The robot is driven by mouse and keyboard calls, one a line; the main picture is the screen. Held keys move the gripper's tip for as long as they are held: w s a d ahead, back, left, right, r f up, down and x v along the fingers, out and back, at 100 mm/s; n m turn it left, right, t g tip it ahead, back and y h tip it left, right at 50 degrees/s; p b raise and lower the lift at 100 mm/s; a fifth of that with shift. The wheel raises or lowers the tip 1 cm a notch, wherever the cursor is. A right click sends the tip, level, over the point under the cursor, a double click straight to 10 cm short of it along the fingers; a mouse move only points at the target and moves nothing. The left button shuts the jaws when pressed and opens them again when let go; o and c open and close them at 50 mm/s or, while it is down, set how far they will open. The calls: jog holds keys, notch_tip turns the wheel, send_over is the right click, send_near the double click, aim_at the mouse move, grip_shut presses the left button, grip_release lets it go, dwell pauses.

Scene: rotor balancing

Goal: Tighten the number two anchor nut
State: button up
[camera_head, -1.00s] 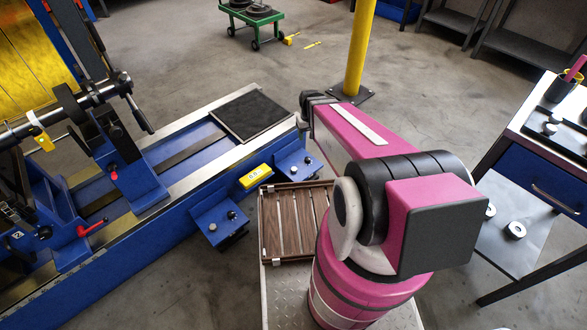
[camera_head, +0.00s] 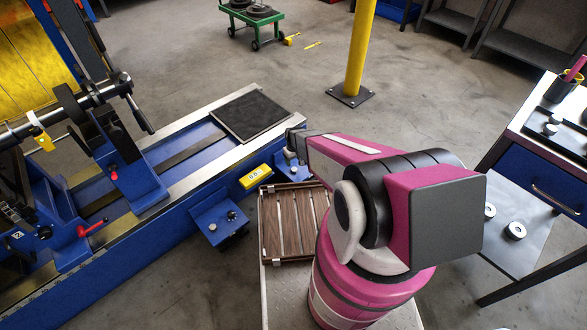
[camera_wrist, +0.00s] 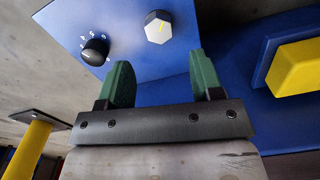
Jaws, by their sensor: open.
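In the head view my arm partly covers this plate (camera_head: 281,166). A second blue anchor plate (camera_head: 218,224) with two small knobs stands nearer. I cannot read a number on either plate.
A yellow box (camera_head: 256,178) sits on the blue machine bed between the plates; it also shows in the wrist view (camera_wrist: 297,68). A slatted wooden tray (camera_head: 285,222) lies close below my arm. A yellow post (camera_head: 359,50) stands behind on open floor.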

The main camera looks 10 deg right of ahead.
aim_at(294, 168)
notch_tip(294, 168, down, 6)
jog(key=shift+f, duration=0.15)
jog(key=c, duration=0.9)
